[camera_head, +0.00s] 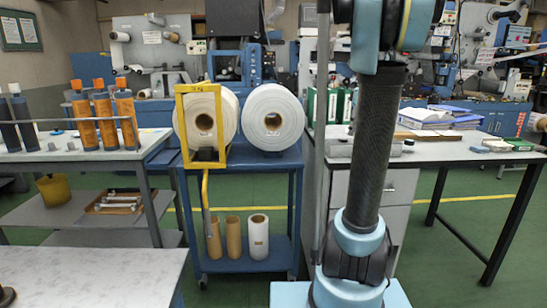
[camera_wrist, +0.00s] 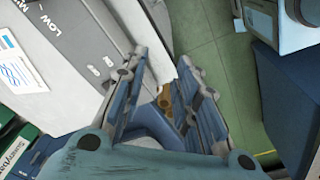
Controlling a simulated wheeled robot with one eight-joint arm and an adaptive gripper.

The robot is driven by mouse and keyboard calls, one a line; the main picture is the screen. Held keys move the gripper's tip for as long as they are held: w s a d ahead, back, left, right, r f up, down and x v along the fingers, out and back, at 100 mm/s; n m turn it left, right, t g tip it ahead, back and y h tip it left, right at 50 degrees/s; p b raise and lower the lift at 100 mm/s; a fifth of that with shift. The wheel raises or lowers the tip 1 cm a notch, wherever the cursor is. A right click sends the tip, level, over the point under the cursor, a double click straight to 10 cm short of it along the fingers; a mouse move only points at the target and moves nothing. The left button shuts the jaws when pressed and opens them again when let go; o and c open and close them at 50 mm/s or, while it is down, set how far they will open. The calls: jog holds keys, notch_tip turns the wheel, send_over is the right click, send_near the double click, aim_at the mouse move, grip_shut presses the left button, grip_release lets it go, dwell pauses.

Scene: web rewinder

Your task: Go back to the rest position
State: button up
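In the wrist view my gripper (camera_wrist: 164,62) shows its two blue, jointed fingers spread apart, with a clear gap between the tips. Nothing is held between them. A small brownish-yellow thing shows in the gap farther off; I cannot tell what it is. To the left of the fingers is a grey surface (camera_wrist: 60,92) printed with "LOW", and green floor lies to the right. In the head view my arm stands upright at right of centre, and its gripper is out of the frame.
A blue cart (camera_head: 240,164) holds two white rolls (camera_head: 272,122) and a yellow frame (camera_head: 184,130). A grey table (camera_head: 80,152) with orange and dark bottles stands left. A table (camera_head: 462,146) with papers stands right of my arm. A pale tabletop (camera_head: 90,275) lies front left.

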jog(key=s+a+f+m, duration=0.5)
jog(key=s+a+f, duration=0.1)
jog(key=s+f, duration=0.5)
jog(key=s+a+f+m+t, duration=0.1)
jog(key=s+a+f+m, duration=0.4)
jog(key=s+f, duration=0.7)
jog(key=s+a, duration=0.1)
jog(key=s, duration=0.3)
jog(key=shift+s+a+h, duration=0.3)
jog(key=shift+h, duration=0.1)
jog(key=shift+f, duration=0.1)
jog(key=shift+w+f, duration=0.2)
jog(key=shift+w, duration=0.25)
